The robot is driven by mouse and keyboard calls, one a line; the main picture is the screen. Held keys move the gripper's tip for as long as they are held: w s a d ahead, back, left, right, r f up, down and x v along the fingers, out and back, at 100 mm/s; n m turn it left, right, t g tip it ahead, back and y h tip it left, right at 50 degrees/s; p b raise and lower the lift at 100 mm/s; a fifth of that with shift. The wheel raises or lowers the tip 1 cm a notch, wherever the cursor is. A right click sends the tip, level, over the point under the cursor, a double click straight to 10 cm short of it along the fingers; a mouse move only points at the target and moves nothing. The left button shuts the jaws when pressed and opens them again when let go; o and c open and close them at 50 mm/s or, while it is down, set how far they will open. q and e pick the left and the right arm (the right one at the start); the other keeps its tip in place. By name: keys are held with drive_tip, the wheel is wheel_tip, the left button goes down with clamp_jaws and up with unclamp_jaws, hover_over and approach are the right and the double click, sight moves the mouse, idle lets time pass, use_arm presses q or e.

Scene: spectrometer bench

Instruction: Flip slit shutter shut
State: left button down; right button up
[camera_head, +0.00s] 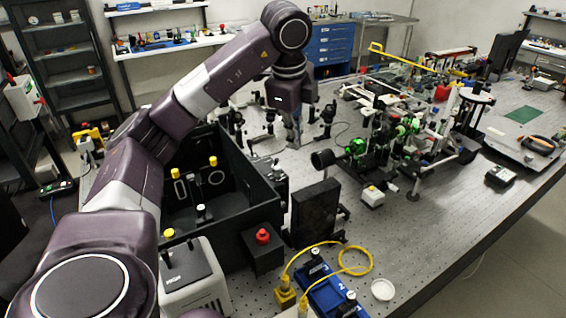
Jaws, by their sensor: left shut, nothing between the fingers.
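My left arm reaches in from the left over an open black box (262,209), whose top is off. My left gripper (294,143) points down just beyond the box's back right side, with its fingers shut and empty. A small metal fitting (268,166) sits at the box's right wall, below and left of the fingertips. I cannot tell whether this is the slit shutter or how its flap stands. Whether the fingertips touch anything there is too small to tell. My right gripper is out of view.
Posts and optics crowd the bench (440,240) behind and right of the gripper. A black upright panel (315,212) and a red-topped black block (263,250) stand in front. A blue tray (330,290) with a yellow cable lies nearer. The bench's right front is mostly clear.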

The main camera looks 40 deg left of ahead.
sight(276, 163)
use_arm(q)
drive_tip(key=a+f+p, duration=0.1)
drive_tip(key=f, duration=0.1)
drive_tip(key=a+f+p, duration=0.1)
drive_tip(key=f, duration=0.2)
drive_tip(key=w+a+f+p, duration=0.1)
drive_tip(key=f, duration=0.2)
drive_tip(key=shift+w+a+f, duration=0.1)
drive_tip(key=shift+a+f, duration=0.05)
drive_tip(key=shift+a, duration=0.2)
drive_tip(key=shift+s+a+p, duration=0.25)
drive_tip(key=shift+a+p, duration=0.1)
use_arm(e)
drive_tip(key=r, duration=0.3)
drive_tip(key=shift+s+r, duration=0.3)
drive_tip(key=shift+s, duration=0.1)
use_arm(q)
drive_tip(key=shift+w, duration=0.1)
